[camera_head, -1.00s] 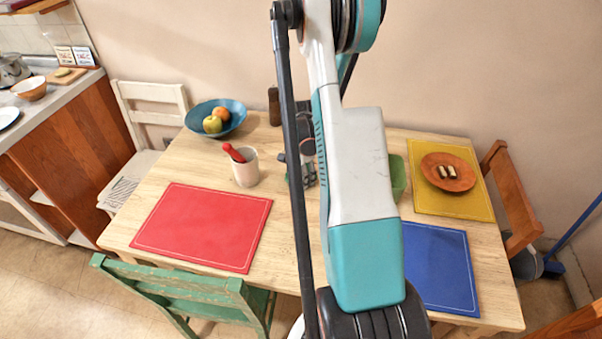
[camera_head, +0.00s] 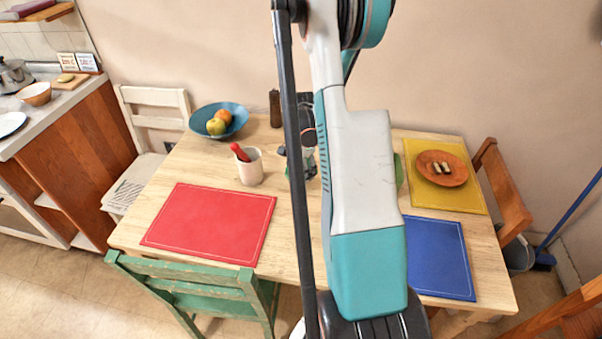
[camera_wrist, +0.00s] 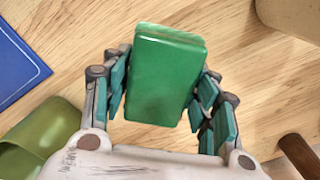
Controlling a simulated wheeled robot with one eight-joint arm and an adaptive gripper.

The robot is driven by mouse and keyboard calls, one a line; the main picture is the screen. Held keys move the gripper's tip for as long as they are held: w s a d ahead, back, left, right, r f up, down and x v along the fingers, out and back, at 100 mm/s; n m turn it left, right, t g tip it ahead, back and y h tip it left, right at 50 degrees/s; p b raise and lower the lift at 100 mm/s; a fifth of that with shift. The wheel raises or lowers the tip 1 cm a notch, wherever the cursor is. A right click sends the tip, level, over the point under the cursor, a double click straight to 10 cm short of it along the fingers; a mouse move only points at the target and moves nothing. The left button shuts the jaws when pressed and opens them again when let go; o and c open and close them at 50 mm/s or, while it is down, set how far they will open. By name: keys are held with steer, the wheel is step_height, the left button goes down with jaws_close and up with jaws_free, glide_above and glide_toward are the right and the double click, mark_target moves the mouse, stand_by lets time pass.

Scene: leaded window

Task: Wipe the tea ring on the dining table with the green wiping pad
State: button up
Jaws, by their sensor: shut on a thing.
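The green wiping pad (camera_wrist: 165,75) is a glossy green block held between the fingers of my gripper (camera_wrist: 163,72) in the wrist view. The wooden dining table (camera_head: 150,210) shows below it in both views; I cannot tell whether the pad touches the tabletop. In the head view my gripper (camera_head: 308,165) is over the back middle of the table, mostly hidden behind my arm. I see no tea ring in either view; my arm, gripper and pad cover part of the tabletop.
A cup with a red-handled tool (camera_head: 249,168) and a blue fruit bowl (camera_head: 236,112) stand left of my gripper. A green vessel (camera_wrist: 45,140) lies near it. Red (camera_head: 210,222), blue (camera_head: 440,258) and yellow (camera_head: 458,193) mats lie around. Chairs flank the table.

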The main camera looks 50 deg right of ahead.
steer(key=shift+r+p, duration=0.6)
steer(key=shift+r, duration=0.8)
